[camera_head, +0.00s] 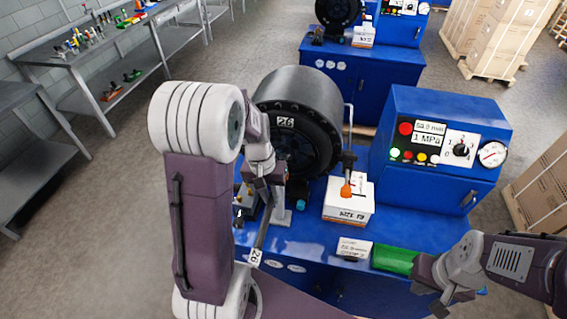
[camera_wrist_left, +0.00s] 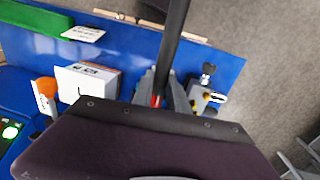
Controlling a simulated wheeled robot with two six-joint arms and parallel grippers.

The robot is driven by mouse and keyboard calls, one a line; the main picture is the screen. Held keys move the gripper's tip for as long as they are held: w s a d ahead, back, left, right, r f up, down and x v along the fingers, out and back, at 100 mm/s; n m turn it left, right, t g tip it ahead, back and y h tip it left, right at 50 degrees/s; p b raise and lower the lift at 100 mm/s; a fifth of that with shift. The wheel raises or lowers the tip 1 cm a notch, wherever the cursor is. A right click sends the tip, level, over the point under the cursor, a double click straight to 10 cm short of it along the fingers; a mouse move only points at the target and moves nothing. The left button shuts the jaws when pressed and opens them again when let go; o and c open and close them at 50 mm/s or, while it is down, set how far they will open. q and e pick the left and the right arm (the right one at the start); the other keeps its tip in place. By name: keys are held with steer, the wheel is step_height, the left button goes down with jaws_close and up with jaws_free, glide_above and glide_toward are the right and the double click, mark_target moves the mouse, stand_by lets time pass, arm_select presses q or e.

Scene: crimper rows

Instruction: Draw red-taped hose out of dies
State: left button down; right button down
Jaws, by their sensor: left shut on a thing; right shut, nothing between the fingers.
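The black hose (camera_head: 263,238) hangs down and slightly left from my left gripper (camera_head: 269,190), with a white "26" tag near its lower end. In the left wrist view the hose (camera_wrist_left: 175,40) runs up from between my left gripper's fingers (camera_wrist_left: 162,93). A small red patch, perhaps the tape, shows between the fingers. My left gripper is shut on the hose, in front of the crimper. The round black crimper head (camera_head: 312,150) carries a "26" plate; its die opening is largely hidden by my left arm. My right gripper (camera_head: 428,293) is shut and empty, at the lower right.
A control box (camera_head: 440,150) stands behind at right. Grey shelves (camera_head: 95,65) stand far left.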

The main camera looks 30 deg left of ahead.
mark_target(270, 201)
arm_select(q)
steer(key=shift+s+d, duration=0.15)
steer(key=shift+s, duration=0.45)
step_height(270, 201, up, 7)
steer(key=p, duration=0.6)
steer(key=shift+r+p, duration=0.1)
steer(key=shift+p, duration=0.2)
